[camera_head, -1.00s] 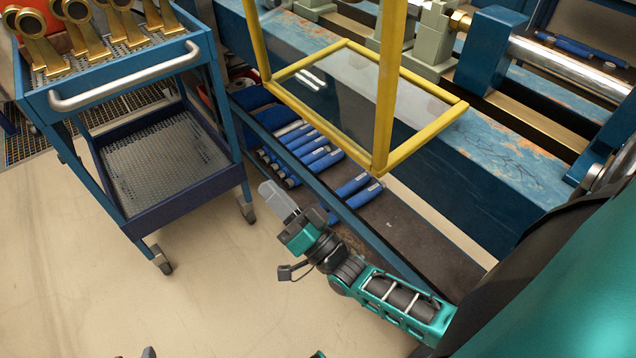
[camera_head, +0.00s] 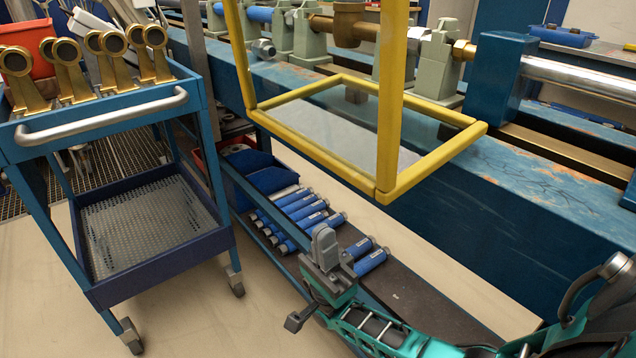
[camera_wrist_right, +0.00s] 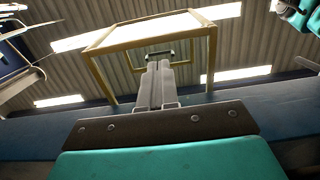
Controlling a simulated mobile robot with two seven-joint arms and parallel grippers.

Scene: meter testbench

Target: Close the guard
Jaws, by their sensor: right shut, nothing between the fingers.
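The guard (camera_head: 388,110) is a yellow frame with clear panels at the front of the blue testbench. In the head view its lower frame juts out toward me and its uprights leave the top of the picture. My left gripper is not in view.
A blue cart (camera_head: 150,105) with brass-coloured meters (camera_head: 108,50) stands at the left. A low shelf (camera_head: 405,290) under the bench holds several blue cylinders (camera_head: 300,210) close to my right gripper. Bare floor (camera_head: 200,315) lies between cart and shelf.

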